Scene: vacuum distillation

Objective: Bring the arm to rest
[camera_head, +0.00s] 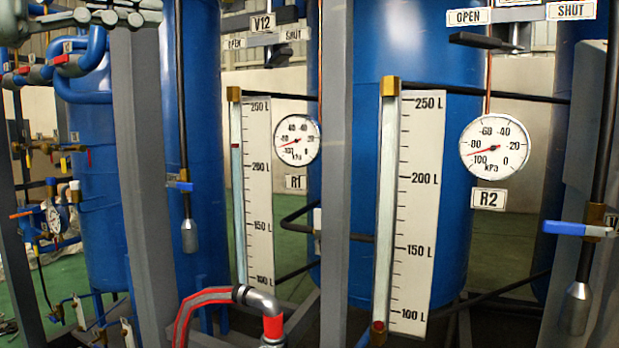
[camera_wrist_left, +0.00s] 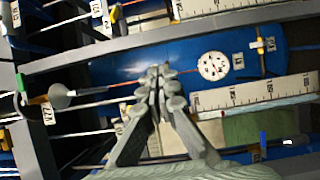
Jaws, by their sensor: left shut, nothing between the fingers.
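My left gripper shows clearly in the left wrist view (camera_wrist_left: 160,76). Its grey fingers are together and shut, with nothing held between them. Behind the fingers are a blue tank (camera_wrist_left: 130,65), a round white gauge (camera_wrist_left: 213,66) and a long scale strip (camera_wrist_left: 255,94); the fingertips appear clear of these, though the distance is hard to tell.
The head view shows blue tanks (camera_head: 439,58), gauges R1 (camera_head: 297,139) and R2 (camera_head: 494,147), scale strips (camera_head: 417,215) and grey posts (camera_head: 337,180). Blue-handled valves (camera_head: 564,228) stick out at the right. Pipes crowd the left.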

